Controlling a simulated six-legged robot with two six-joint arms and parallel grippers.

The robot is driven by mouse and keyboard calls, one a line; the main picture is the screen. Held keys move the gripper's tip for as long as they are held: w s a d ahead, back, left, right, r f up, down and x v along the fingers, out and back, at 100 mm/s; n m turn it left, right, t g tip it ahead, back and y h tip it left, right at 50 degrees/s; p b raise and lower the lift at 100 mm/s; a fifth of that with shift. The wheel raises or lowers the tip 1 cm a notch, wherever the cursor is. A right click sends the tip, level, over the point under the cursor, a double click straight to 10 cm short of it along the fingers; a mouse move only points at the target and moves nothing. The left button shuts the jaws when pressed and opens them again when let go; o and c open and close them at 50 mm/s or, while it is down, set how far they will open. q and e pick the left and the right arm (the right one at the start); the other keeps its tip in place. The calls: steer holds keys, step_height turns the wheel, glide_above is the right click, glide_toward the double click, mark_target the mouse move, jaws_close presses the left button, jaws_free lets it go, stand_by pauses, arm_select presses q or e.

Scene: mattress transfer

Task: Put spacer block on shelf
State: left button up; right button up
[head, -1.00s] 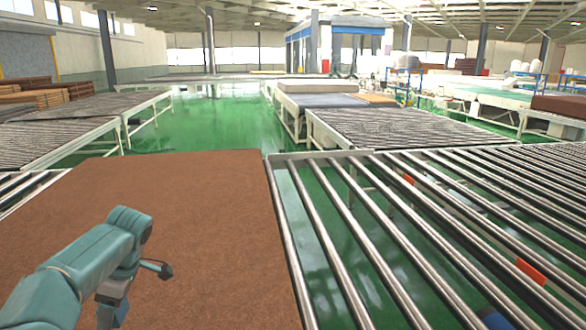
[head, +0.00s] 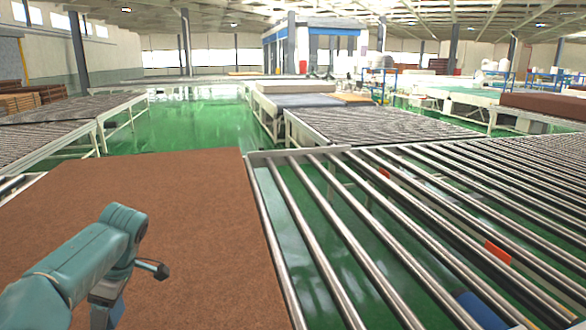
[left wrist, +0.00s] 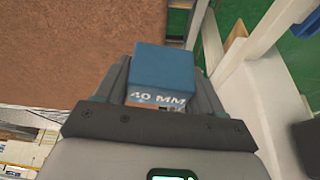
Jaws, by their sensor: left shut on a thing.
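The spacer block (left wrist: 161,75) is blue with "40 MM" printed on a pale band. In the left wrist view it sits between the two dark fingers of my left gripper (left wrist: 163,88), which is shut on it. In the head view my left arm reaches in from the lower left over the brown mattress-like sheet, and its gripper (head: 103,312) shows only in part at the bottom edge. The block cannot be made out there. My right gripper is in neither view. I cannot identify the shelf for certain.
The brown sheet (head: 190,220) covers the left foreground. A roller conveyor (head: 400,220) fills the right, with orange pieces (head: 497,251) and a blue cylinder (head: 478,308) below the rollers. More conveyors (head: 370,127) stand beyond. Green floor (head: 190,125) is open in the middle distance.

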arm_select(q)
steer(key=s+d+f+m+t+h+b, duration=0.15)
steer(key=s+d+f+m, duration=0.25)
steer(key=d+f+m, duration=0.5)
steer(key=s+d+f+m+t+h+b, duration=0.1)
steer(key=s+d+f+m+t+b, duration=0.3)
steer(key=d+f, duration=0.8)
steer(key=r+m, duration=0.1)
steer(key=m, duration=0.1)
steer(key=m+h, duration=0.1)
steer(key=m, duration=0.1)
steer(key=w+r+m+h+p, duration=0.1)
steer(key=m, duration=0.1)
steer(key=shift+d+r+m, duration=0.15)
steer(key=shift+r+m, duration=0.15)
steer(key=shift+m, duration=0.1)
step_height(320, 180, up, 5)
steer(key=shift+f, duration=0.15)
